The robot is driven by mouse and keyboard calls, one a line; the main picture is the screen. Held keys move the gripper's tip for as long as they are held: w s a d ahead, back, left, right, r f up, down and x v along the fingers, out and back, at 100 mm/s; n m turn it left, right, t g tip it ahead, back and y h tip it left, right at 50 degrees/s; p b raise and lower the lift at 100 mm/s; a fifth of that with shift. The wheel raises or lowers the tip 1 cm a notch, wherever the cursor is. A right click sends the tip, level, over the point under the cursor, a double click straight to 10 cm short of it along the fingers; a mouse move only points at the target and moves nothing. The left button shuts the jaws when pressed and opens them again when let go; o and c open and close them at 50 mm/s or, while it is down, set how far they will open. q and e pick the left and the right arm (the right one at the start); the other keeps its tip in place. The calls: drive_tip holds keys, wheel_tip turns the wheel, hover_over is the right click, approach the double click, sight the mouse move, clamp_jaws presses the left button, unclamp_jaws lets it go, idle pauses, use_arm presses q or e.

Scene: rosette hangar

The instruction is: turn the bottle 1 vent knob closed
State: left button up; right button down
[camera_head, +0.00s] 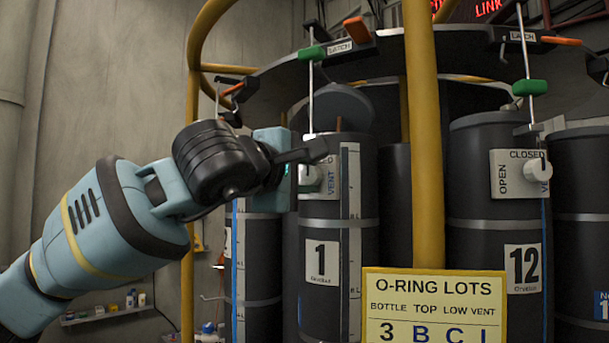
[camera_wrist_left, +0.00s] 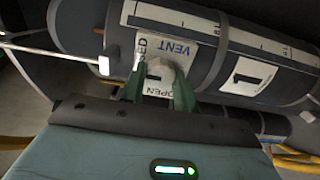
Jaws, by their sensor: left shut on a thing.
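Bottle 1 (camera_head: 319,290) is a dark upright cylinder with a white "1" label; the label also shows in the left wrist view (camera_wrist_left: 243,75). Its white vent plate (camera_head: 330,178) bears VENT, OPEN and CLOSED lettering, clearer in the left wrist view (camera_wrist_left: 160,95). The pale vent knob (camera_wrist_left: 160,70) sits on the plate between the fingers of my left gripper (camera_wrist_left: 158,88). A dark mark shows on the knob, but I cannot tell exactly where it points. In the head view my left gripper (camera_head: 300,163) reaches in from the left and hides much of the knob. My right gripper is not in view.
A yellow post (camera_head: 424,150) rises right of bottle 1. Bottle 12 (camera_head: 497,240) has its own vent plate and knob (camera_head: 538,171). A rod with a green grip (camera_head: 312,53) hangs above bottle 1. An O-ring lots sign (camera_head: 433,300) stands in front.

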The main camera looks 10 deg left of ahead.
use_arm(q)
drive_tip(key=o, duration=1)
drive_tip(key=shift+s, duration=0.1)
drive_tip(key=shift+v, duration=3.85)
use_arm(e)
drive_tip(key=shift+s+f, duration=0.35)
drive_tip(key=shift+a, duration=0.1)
